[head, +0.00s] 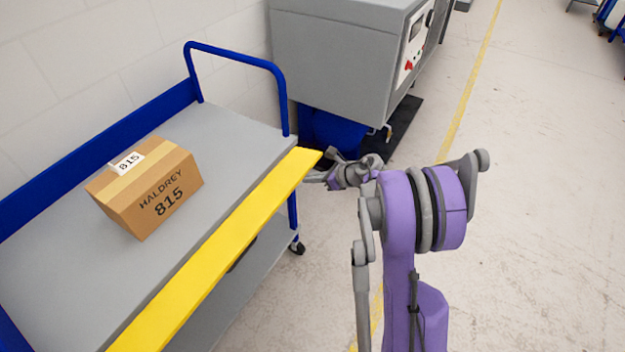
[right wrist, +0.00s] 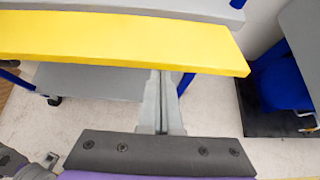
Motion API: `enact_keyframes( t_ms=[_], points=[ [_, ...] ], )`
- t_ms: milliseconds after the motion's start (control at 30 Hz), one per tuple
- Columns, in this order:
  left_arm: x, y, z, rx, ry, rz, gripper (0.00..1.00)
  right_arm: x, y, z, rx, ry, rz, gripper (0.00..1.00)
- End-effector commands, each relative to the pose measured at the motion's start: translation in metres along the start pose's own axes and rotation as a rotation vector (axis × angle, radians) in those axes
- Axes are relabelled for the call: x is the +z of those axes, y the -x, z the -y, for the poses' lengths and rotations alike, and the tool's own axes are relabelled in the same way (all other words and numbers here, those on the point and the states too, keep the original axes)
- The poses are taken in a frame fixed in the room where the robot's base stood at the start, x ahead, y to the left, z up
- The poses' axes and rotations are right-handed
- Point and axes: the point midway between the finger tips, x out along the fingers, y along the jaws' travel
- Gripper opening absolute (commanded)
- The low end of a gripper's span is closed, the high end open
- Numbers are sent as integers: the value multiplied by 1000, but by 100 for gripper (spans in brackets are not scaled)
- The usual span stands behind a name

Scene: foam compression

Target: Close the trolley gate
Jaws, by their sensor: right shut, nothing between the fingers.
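The blue-framed grey trolley (head: 222,130) stands against the wall at left in the head view. Its yellow gate (head: 215,250) runs along the front side of the top deck, its far end beside the blue corner post. In the right wrist view the gate (right wrist: 120,38) crosses the top of the picture, with a thin strip of grey deck beyond it. My right gripper (head: 308,177) is just outside the gate near its far end. Its fingers (right wrist: 161,75) are shut and empty, tips at the gate's lower edge; I cannot tell if they touch. My left gripper is not in view.
A cardboard box (head: 150,188) marked 815 sits on the trolley deck. A lower shelf (head: 235,290) lies beneath. A grey machine (head: 340,60) with a blue base stands past the trolley's far end. The floor (head: 540,200) at right is clear.

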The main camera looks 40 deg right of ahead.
Motion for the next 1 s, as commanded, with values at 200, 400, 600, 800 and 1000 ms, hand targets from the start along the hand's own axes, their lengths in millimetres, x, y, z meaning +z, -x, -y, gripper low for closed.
enact_keyframes(
  t_ms=[200, 400, 600, 800, 1000],
  points=[
    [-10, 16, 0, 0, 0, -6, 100, 30, 10, -1, 2, 0, -85, 0],
    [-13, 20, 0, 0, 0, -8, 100, 55, 12, -1, 3, 1, -84, 0],
    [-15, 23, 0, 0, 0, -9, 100, 80, 10, -1, 3, 1, -84, 0],
    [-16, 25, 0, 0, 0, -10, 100, 105, 4, -1, 3, 1, -83, 0],
    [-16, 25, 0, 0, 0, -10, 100, 127, -8, -1, 3, 2, -83, 0]
  ],
)
